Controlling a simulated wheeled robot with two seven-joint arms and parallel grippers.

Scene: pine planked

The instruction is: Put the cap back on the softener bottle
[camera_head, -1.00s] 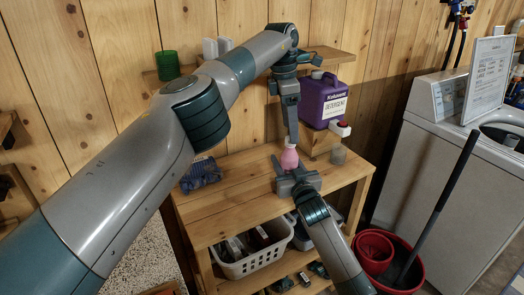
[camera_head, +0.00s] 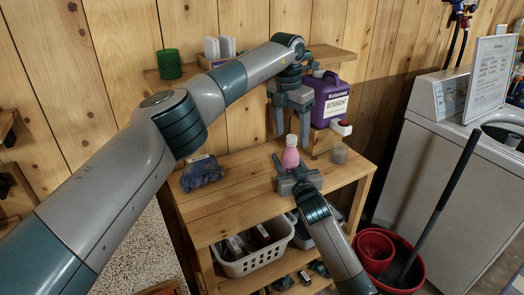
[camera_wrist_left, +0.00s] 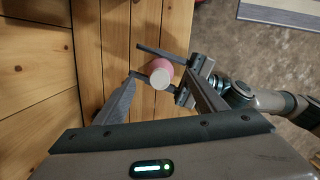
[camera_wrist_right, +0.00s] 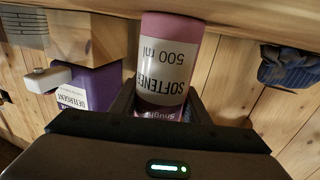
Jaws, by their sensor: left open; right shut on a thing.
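The pink softener bottle (camera_head: 290,158) stands upright at the wooden bench. A pale cap (camera_head: 291,140) sits on its neck, and in the left wrist view the cap (camera_wrist_left: 161,76) appears as a white disc over the pink bottle. My left gripper (camera_head: 292,126) is open and empty, pointing down just above the cap, with its fingers to either side. My right gripper (camera_head: 292,176) is shut around the bottle's body. The right wrist view shows the bottle's white label (camera_wrist_right: 165,62) upside down. Whether the cap is fully tight cannot be told.
A purple detergent jug (camera_head: 325,97) stands on a wooden block (camera_head: 322,141) behind, with a small cup (camera_head: 339,153) beside it. A blue cloth bundle (camera_head: 202,173) lies on the bench's left. The bench top (camera_head: 240,180) is clear between. A basket (camera_head: 255,255) is below.

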